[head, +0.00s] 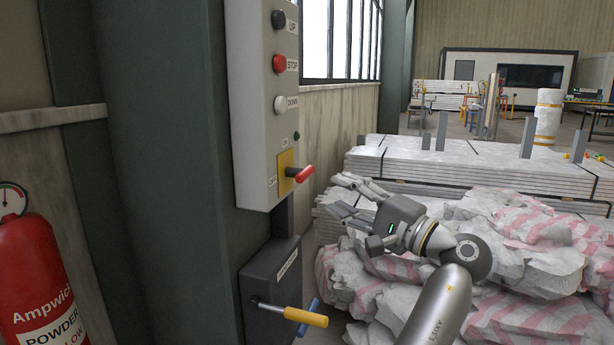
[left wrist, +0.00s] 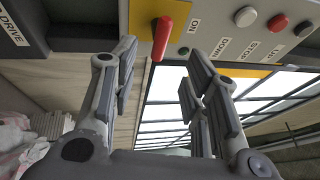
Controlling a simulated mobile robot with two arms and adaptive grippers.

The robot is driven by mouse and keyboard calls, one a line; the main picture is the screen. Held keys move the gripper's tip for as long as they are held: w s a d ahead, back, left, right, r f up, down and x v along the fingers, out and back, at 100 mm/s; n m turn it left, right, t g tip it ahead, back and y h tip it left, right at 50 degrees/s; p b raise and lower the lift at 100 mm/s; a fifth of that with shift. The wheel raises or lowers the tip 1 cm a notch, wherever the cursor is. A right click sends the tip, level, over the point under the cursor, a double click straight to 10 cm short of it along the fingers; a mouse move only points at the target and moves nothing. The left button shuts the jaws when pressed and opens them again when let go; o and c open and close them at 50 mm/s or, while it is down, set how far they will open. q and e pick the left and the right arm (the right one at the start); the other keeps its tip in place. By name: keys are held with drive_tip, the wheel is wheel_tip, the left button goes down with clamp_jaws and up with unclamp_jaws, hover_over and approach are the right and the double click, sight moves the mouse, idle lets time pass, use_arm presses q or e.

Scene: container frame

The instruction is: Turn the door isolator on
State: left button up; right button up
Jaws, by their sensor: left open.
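The door isolator is a red handle (head: 304,174) on a yellow plate (head: 285,178), low on a grey control box (head: 252,100). The handle sticks out to the right; a small ON label sits above it and another label, hard to read, to its left. In the left wrist view the red handle (left wrist: 163,38) shows at the top, in line with the gap between the fingers. My left gripper (head: 346,193) is open and empty, right of the handle and slightly lower, apart from it. The right gripper is not in view.
UP (head: 279,19), STOP (head: 279,63) and DOWN (head: 280,105) buttons sit above. A dark drive box (head: 268,275) with a yellow-ended lever (head: 306,317) is below. A fire extinguisher (head: 38,280) stands left. Wrapped bundles (head: 540,255) and stacked panels (head: 450,160) lie behind my arm.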

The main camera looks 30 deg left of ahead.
sight(308, 177)
use_arm(q)
drive_tip(key=x, duration=0.9)
drive_tip(key=shift+a, duration=0.3)
drive_tip(key=shift+w+a+r, duration=0.15)
drive_tip(key=shift+a, duration=0.35)
clamp_jaws()
